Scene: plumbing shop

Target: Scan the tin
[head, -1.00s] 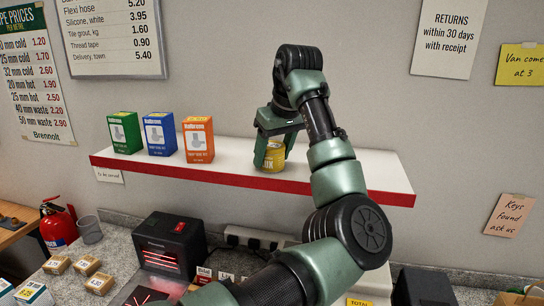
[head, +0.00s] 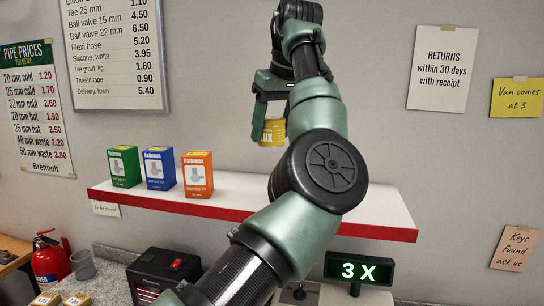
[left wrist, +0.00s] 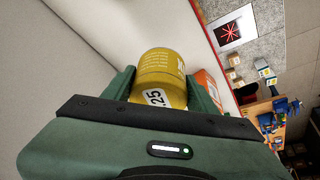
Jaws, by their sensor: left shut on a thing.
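The tin (head: 272,132) is yellow with a white band and hangs in my left gripper (head: 268,118) above the white shelf with the red front edge. In the left wrist view the tin (left wrist: 162,75) sits between the two green fingers, and a white label reading "25" shows on it. My left gripper is shut on the tin and holds it clear of the shelf. A scanner plate with a red star pattern (left wrist: 230,32) lies on the counter in the left wrist view. A display (head: 359,269) reads "3 X" at the lower right of the head view. My right gripper is out of view.
The shelf (head: 240,205) carries a green box (head: 124,167), a blue box (head: 159,169) and an orange box (head: 197,175) at its left. A black device with red-lit bars (head: 160,272), a grey cup (head: 83,264) and a fire extinguisher (head: 49,262) stand below.

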